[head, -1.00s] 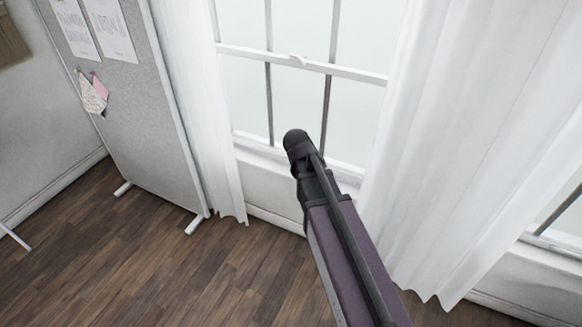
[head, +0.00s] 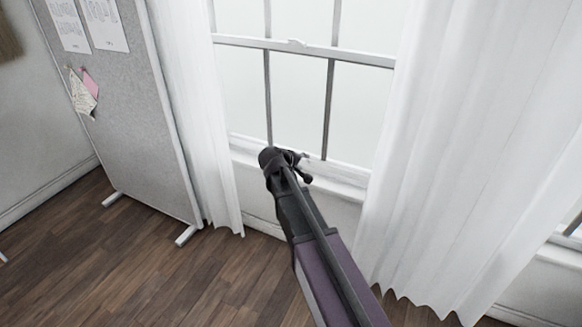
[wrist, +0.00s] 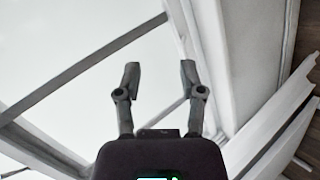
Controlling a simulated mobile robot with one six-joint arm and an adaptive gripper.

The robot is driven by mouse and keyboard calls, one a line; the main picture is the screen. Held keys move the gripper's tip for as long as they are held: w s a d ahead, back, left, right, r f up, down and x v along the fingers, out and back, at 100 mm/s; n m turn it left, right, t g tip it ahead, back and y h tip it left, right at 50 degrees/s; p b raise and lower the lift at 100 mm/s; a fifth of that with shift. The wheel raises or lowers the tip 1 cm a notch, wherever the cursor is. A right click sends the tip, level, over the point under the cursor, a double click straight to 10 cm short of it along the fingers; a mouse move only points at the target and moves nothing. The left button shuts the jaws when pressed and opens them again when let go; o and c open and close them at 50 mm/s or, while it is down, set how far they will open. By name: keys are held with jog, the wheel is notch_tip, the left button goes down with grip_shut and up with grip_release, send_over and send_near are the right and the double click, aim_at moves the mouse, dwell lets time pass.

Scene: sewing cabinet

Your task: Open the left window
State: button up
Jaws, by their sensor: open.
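The left window (head: 300,95) stands in the middle of the head view, a white sash frame with dark vertical bars and pale panes. Its lower sash looks down on the white sill (head: 335,175). My gripper (head: 303,167) is in front of the lower part of this window, near the bottom rail; I cannot tell whether it touches. In the wrist view my gripper (wrist: 160,78) is open, its two fingers apart with nothing between them. Behind the fingers are a pale pane and the white window frame (wrist: 215,60), seen tilted.
White curtains hang at the left (head: 195,110) and right (head: 440,150) of the window. A grey pinboard (head: 135,110) on feet stands to the left. The wooden floor (head: 170,275) is clear in front. Part of another window (head: 572,228) shows at the right edge.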

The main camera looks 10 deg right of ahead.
jog(key=w+a+f+n+t+b, duration=0.5)
jog(key=w+a+f+b, duration=0.3)
jog(key=b, duration=0.8)
notch_tip(320, 180, down, 3)
jog(key=w, duration=0.2)
jog(key=shift+w+h, duration=0.3)
jog(key=shift+h, duration=0.1)
jog(key=shift+w+d, duration=0.1)
jog(key=b+x, duration=0.2)
jog(key=x, duration=1.1)
jog(key=shift+w+d+r+b, duration=0.1)
jog(key=shift+w+b, duration=0.1)
jog(key=shift+b, duration=0.15)
grip_shut()
